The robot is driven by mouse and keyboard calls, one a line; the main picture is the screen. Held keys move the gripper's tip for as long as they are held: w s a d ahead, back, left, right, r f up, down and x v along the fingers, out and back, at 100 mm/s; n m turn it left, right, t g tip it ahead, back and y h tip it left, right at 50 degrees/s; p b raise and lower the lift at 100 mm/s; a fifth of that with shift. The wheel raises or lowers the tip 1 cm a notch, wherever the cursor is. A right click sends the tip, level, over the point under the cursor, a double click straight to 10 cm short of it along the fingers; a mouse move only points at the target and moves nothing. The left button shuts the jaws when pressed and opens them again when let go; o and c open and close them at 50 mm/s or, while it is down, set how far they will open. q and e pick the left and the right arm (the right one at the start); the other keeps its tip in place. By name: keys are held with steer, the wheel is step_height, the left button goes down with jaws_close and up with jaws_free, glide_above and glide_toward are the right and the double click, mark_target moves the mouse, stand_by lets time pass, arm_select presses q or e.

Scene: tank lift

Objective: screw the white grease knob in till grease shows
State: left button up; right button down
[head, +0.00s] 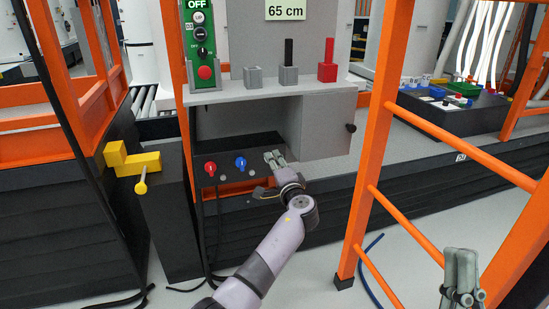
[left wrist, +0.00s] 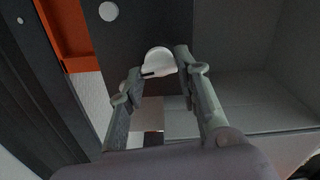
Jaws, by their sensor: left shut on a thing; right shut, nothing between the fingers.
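The white grease knob (left wrist: 158,62) shows in the left wrist view as a rounded white cap against a dark panel, with a dark mark on its lower side. It sits between the fingertips of my left gripper (left wrist: 160,66), which is shut on it. In the head view my left gripper (head: 274,159) is at the dark panel under the grey shelf, right of the blue knob (head: 240,162), and it hides the white knob there. My right gripper (head: 461,272) is shut and empty at the lower right, far from the panel. I cannot make out grease in either view.
A red knob (head: 210,168) is left of the blue one. A yellow handle (head: 131,161) stands on a dark box further left. The grey shelf (head: 270,90) overhangs the panel, with a cabinet (head: 324,125) on its right. An orange ladder frame (head: 374,150) stands between my grippers.

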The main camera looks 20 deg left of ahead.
steer(key=w+d+f+g+h+p, duration=0.1)
steer(key=w+f+g+h+p, duration=0.15)
steer(key=f+g, duration=0.45)
steer(key=w+f+g+h+p, duration=0.25)
steer(key=f+g, duration=0.25)
steer(key=f, duration=0.5)
steer(key=s+d+f+m+g+h+p, duration=0.1)
steer(key=s+d+f+g+p, duration=0.2)
steer(key=s+f+g, duration=0.4)
steer(key=s+d+f+g+h+p, duration=0.2)
steer(key=s+d+f+g+p, duration=0.15)
steer(key=s, duration=0.55)
arm_select(q)
steer(key=shift+s+a+f+m+p, duration=0.1)
steer(key=shift+m+p, duration=0.4)
steer(key=shift+m, duration=5.05)
steer(key=shift+s+a+f+m+p, duration=0.15)
steer(key=shift+m+p, duration=0.3)
steer(key=shift+m, duration=5.15)
steer(key=shift+a+r+m+p, duration=0.1)
steer(key=shift+m+p, duration=0.4)
steer(key=shift+m, duration=5.05)
arm_select(e)
step_height(320, 180, down, 15)
steer(key=w+g, duration=0.1)
steer(key=g, duration=0.1)
steer(key=shift+w+a, duration=0.15)
steer(key=shift+a, duration=0.25)
steer(key=shift+f, duration=0.15)
